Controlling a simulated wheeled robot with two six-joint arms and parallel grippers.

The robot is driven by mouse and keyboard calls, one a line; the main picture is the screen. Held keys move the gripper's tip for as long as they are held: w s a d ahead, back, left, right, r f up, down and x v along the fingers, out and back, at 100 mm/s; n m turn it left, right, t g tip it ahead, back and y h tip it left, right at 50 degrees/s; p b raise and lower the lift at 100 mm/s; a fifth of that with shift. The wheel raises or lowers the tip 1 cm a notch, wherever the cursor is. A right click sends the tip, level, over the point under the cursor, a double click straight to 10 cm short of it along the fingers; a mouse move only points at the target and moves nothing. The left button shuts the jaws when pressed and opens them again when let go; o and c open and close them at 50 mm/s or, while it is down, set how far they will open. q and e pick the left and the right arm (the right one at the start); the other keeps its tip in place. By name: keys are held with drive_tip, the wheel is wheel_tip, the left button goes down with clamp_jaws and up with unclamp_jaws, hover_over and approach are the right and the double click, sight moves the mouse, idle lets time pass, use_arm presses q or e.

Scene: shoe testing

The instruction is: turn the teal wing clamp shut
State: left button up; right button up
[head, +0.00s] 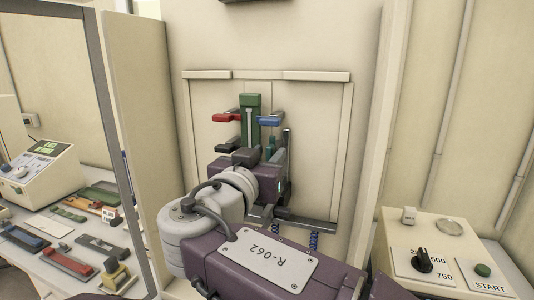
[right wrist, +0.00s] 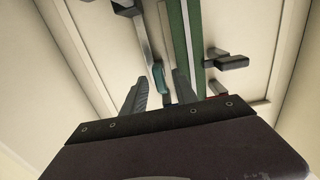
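The teal wing clamp (right wrist: 158,77) is a small rounded teal piece in the right wrist view, lying between the fingertips of my right gripper (right wrist: 162,79). The fingers are apart, with a gap visible around the teal piece; I cannot tell whether either touches it. In the head view a bit of the teal clamp (head: 271,146) shows just beyond my right gripper (head: 259,155), low and to the right of the green upright (head: 250,118). The gripper body hides the lower part of the fixture there. My left gripper is not in view.
A red lever (head: 226,118) and a blue lever (head: 270,119) stick out beside the green upright, above my gripper. A dark bar (head: 228,145) juts out left. Side walls enclose the bay. A control box (head: 440,262) with a knob stands right, a bench with parts left.

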clamp_jaws()
drive_tip(key=shift+f+n, duration=0.1)
drive_tip(key=shift+n, duration=0.3)
drive_tip(key=shift+n+b, duration=0.7)
drive_tip(key=shift+n, duration=0.3)
drive_tip(key=n, duration=0.4)
drive_tip(key=shift+w+a+n+b, duration=0.1)
drive_tip(key=shift+n+b, duration=0.2)
drive_tip(key=shift+b, duration=0.1)
drive_tip(key=n, duration=0.5)
drive_tip(key=n+p, duration=0.1)
drive_tip(key=n, duration=0.4)
drive_tip(key=shift+a+f, duration=0.1)
drive_tip(key=shift+f+n, duration=0.1)
drive_tip(key=shift+n, duration=0.3)
